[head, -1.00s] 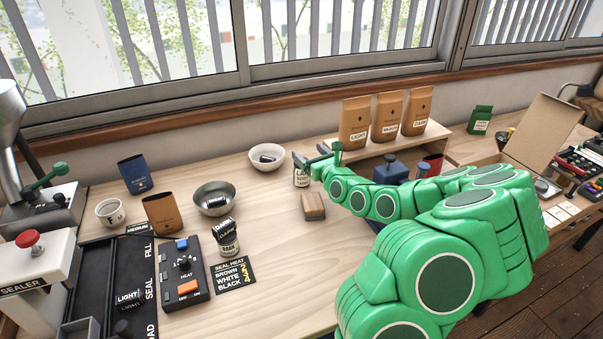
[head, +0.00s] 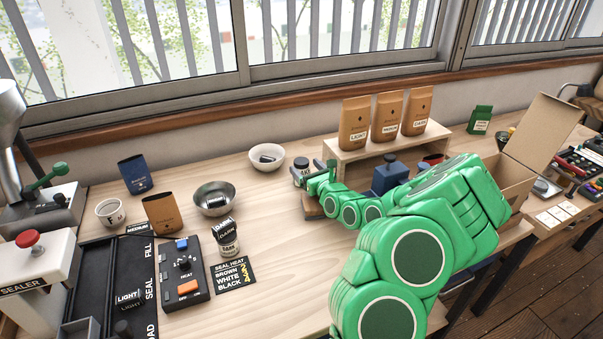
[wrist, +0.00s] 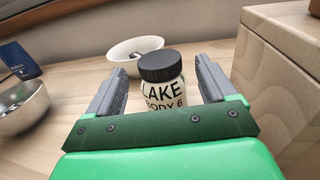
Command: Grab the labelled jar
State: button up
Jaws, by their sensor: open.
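The labelled jar (head: 300,172) stands upright on the bench, left of the wooden riser. In the wrist view, the jar (wrist: 162,85) has a black lid and a cream label with dark letters reading "LAKE" and "BODY 6". My gripper (head: 314,170) is low over the bench at the jar's right side in the head view. In the wrist view, my gripper (wrist: 157,92) is open, with a grey finger on each side of the jar and a gap to each. The jar's base is hidden behind the gripper's green body.
A white bowl (head: 267,157) stands behind the jar, and a metal bowl (head: 214,199) is to its left. The wooden riser (head: 350,157) holding brown bags is close on the right. A wooden block (head: 312,208) lies under my arm.

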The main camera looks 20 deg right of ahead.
aim_at(299, 158)
jog(key=w, duration=0.4)
jog(key=shift+w+a+f, duration=0.1)
jog(key=shift+w+a, duration=0.25)
jog(key=shift+w, duration=0.45)
jog(key=shift+c, duration=0.5)
jog(key=c, duration=1.2)
